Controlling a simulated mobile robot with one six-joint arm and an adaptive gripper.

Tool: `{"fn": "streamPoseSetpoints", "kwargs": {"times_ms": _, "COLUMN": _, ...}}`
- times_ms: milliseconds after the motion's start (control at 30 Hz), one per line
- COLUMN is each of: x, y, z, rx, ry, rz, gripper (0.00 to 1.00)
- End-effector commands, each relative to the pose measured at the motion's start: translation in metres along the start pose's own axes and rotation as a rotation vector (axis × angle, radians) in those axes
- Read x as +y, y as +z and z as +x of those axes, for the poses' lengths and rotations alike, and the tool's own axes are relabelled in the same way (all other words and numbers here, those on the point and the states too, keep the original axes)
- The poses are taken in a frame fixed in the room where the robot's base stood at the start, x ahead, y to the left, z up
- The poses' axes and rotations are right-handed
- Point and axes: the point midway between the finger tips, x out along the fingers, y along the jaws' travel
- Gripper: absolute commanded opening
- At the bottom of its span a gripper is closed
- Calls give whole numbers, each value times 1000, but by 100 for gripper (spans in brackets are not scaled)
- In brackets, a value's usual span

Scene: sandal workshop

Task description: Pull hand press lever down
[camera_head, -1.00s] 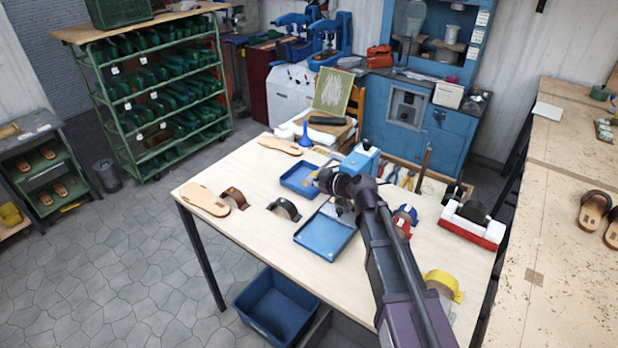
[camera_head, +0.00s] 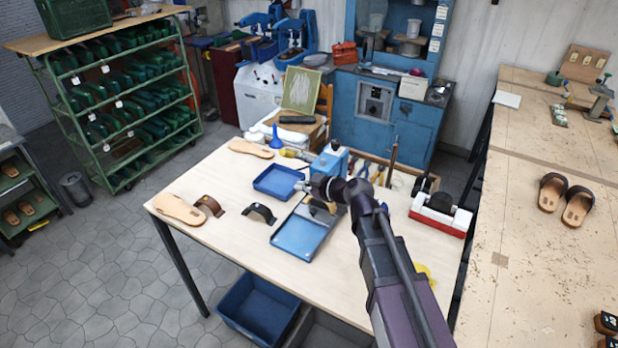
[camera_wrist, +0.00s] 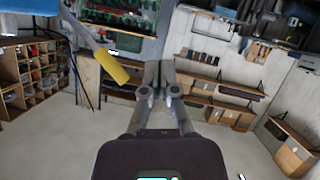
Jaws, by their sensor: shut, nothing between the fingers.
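The blue hand press (camera_head: 329,163) stands at the back of the wooden table, partly hidden behind my arm in the head view. In the wrist view, a grey bar with a yellow grip (camera_wrist: 111,67), apparently its lever, slants down from the upper left, near a blue body (camera_wrist: 28,5). My gripper (camera_wrist: 159,70) is shut and empty, pointing past the yellow grip. The grip is left of the fingers, with a visible gap in the picture; the depth between them is unclear. In the head view, my arm hides most of my gripper.
The table (camera_head: 235,235) holds a blue tray (camera_head: 299,238), a smaller blue tray (camera_head: 277,181), sandal parts and a red-and-white box (camera_head: 440,217). A workbench (camera_head: 530,235) runs along the right. A green rack (camera_head: 118,95) stands at the back left.

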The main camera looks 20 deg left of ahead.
Motion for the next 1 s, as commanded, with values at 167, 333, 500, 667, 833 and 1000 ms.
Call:
{"fn": "streamPoseSetpoints", "kwargs": {"times_ms": 167, "x": 0, "y": 0, "z": 0, "rx": 0, "ry": 1, "rz": 0, "gripper": 0}}
{"fn": "streamPoseSetpoints", "kwargs": {"times_ms": 333, "x": 2, "y": 9, "z": -7, "rx": -21, "ry": -1, "rz": 22, "gripper": 0}}
{"fn": "streamPoseSetpoints", "kwargs": {"times_ms": 500, "x": 6, "y": 37, "z": -29, "rx": -97, "ry": -6, "rz": 103, "gripper": 0}}
{"fn": "streamPoseSetpoints", "kwargs": {"times_ms": 667, "x": 11, "y": 82, "z": -66, "rx": -228, "ry": -1, "rz": 245, "gripper": 0}}
{"fn": "streamPoseSetpoints", "kwargs": {"times_ms": 833, "x": 13, "y": 138, "z": -117, "rx": -404, "ry": 36, "rz": 446, "gripper": 0}}
{"fn": "streamPoseSetpoints", "kwargs": {"times_ms": 1000, "x": 10, "y": 191, "z": -174, "rx": -586, "ry": 112, "rz": 666, "gripper": 0}}
